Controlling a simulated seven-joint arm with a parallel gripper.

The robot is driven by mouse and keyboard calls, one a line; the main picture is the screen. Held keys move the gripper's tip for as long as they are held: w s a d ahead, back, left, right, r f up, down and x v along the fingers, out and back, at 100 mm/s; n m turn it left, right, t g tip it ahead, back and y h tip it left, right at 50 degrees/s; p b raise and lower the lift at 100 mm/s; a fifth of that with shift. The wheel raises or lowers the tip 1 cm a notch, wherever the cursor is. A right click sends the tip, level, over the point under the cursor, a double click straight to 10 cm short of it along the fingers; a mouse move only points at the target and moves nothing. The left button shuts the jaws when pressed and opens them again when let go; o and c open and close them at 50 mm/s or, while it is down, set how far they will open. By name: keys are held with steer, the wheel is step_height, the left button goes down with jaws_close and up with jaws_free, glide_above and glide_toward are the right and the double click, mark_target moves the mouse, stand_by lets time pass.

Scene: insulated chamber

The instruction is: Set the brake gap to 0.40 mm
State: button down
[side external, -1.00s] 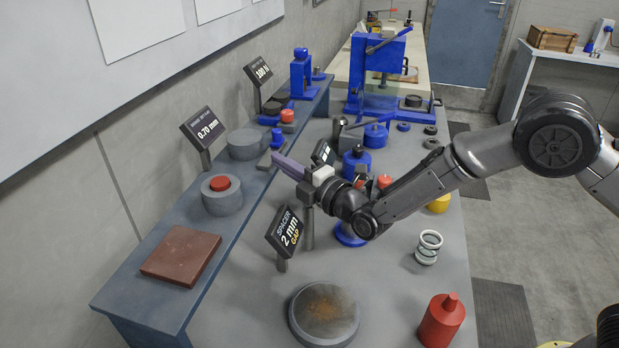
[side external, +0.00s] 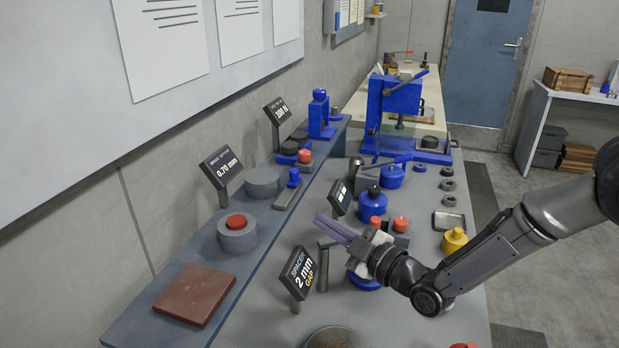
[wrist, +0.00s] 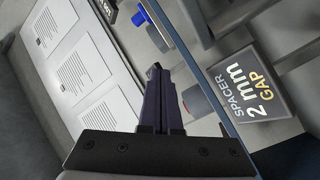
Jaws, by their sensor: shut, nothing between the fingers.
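The dark display (side external: 221,167) on the back shelf reads 0.70 mm; its small heading is hard to read. Below it, a grey ring (side external: 237,241) with a red button (side external: 236,221) in its centre sits on the shelf. My gripper (side external: 321,219) is shut and empty, above the bench at the shelf's front edge, right of the ring and apart from it. In the wrist view its dark fingers (wrist: 154,70) lie together, with the spacer sign (wrist: 245,92), reading 2 mm GAP, to their right. That sign (side external: 301,273) stands below the gripper in the side view.
A brown plate (side external: 195,294) lies at the shelf's near end. A blue pot (side external: 371,206), red-topped parts and a yellow weight (side external: 454,240) stand right of and behind my gripper. A blue press (side external: 401,100) stands farther back. A grey post (side external: 324,266) rises beside the spacer sign.

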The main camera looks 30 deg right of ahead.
mark_target(294, 177)
steer(key=m, duration=0.4)
steer(key=w+m, duration=0.1)
steer(key=m, duration=0.4)
steer(key=shift+w+r, duration=0.1)
steer(key=shift+w, duration=0.05)
steer(key=m, duration=0.2)
steer(key=w+m, duration=0.1)
steer(key=m, duration=0.1)
steer(key=shift+m, duration=0.3)
steer(key=m, duration=0.4)
steer(key=shift+w+d+r, duration=0.1)
steer(key=shift+w+d, duration=0.25)
steer(key=shift+w, duration=0.05)
steer(key=w+d+m+h, duration=0.2)
steer(key=w+d+m, duration=0.35)
steer(key=m, duration=0.65)
steer(key=w+a, duration=0.1)
steer(key=w, duration=0.8)
steer(key=shift+w+a+r, duration=0.15)
steer(key=shift+a+r, duration=0.05)
steer(key=shift+n, duration=0.3)
